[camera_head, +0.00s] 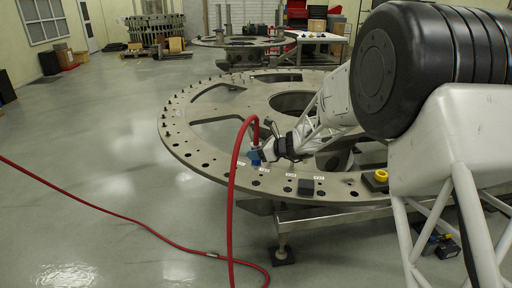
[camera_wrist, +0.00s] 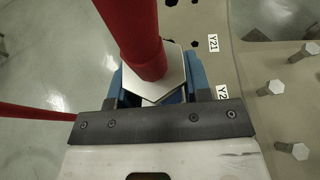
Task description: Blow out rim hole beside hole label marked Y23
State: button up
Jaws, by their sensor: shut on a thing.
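The round turret plate (camera_head: 215,150) stands on a low frame, with holes and small white labels along its rim. A red hose (camera_head: 231,190) rises from the tool and loops to the floor. The label Y21 (camera_wrist: 213,43) shows beside a dark rim hole (camera_wrist: 194,44). A second label (camera_wrist: 221,91) reads "Y2", its last digit hidden by my gripper. The tool tip and the hole under it are hidden.
Upright hex bolts (camera_wrist: 276,87) stand on the plate right of the labels. The hose crosses the floor at left. A second round plate (camera_head: 245,42) stands farther back.

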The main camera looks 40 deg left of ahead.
aim_at(256, 167)
jog(key=shift+f, duration=2.75)
jog(key=shift+f, duration=0.85)
dwell(0.9)
jog(key=shift+r, duration=4.15)
